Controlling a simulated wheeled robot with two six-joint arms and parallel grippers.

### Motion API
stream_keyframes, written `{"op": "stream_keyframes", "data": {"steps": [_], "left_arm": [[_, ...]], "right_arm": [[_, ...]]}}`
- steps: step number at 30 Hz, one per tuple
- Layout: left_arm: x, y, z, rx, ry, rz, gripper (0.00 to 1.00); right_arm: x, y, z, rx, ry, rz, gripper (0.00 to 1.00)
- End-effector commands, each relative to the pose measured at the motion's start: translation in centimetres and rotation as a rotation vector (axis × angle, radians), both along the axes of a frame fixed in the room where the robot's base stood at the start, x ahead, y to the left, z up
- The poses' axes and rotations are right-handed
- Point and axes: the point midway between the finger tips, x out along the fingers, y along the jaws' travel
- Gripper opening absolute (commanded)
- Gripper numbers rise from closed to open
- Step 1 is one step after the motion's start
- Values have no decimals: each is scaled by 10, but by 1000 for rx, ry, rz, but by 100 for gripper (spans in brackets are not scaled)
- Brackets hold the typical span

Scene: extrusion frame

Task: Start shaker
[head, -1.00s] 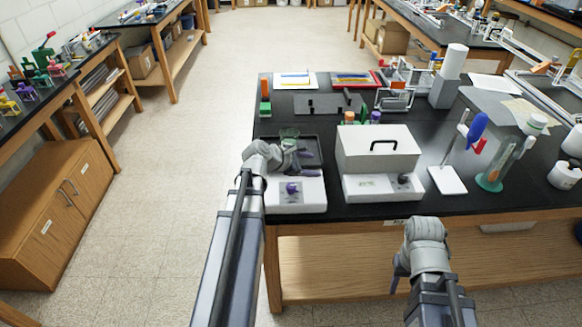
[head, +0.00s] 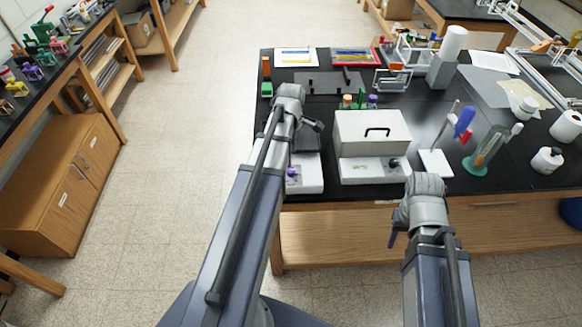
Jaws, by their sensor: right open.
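A white shaker base with a purple knob (head: 292,172) stands at the front left of the black bench. Its dark top tray (head: 306,139) is largely hidden behind my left arm. My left gripper (head: 314,125) is over this tray, mostly hidden by its wrist; its jaws cannot be made out. My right gripper (head: 394,232) is open in front of the bench's front edge, low and apart from everything, with one dark finger showing below the wrist. A white box with a black handle (head: 374,140) and a dark knob on its base stands just right of the shaker.
Capped tubes (head: 361,100) stand behind the white box. A white stand with a blue pipette (head: 464,120) and a cylinder on a green foot (head: 485,150) are to the right. A grey mat (head: 327,84) lies behind. Floor left of the bench is clear.

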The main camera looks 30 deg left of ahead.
Motion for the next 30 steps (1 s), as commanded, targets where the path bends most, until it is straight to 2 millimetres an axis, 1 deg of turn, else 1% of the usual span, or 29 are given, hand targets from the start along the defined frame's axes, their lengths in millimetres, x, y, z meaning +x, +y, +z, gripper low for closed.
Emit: {"op": "stream_keyframes", "data": {"steps": [1,5,15,18,22,30], "left_arm": [[0,0,-6,0,0,0,69],[0,0,-19,-1,-1,0,69],[0,0,-62,-1,-1,0,69],[0,0,-70,-1,-1,0,69],[0,0,-75,-1,-1,0,69],[0,0,-73,-1,-1,0,69]], "right_arm": [[0,0,-6,0,0,1,50],[0,0,-19,-1,0,3,50],[0,0,-61,-1,0,6,50],[0,0,-70,-1,0,5,50],[0,0,-75,-1,0,5,50],[0,0,-73,-1,0,5,50]]}}
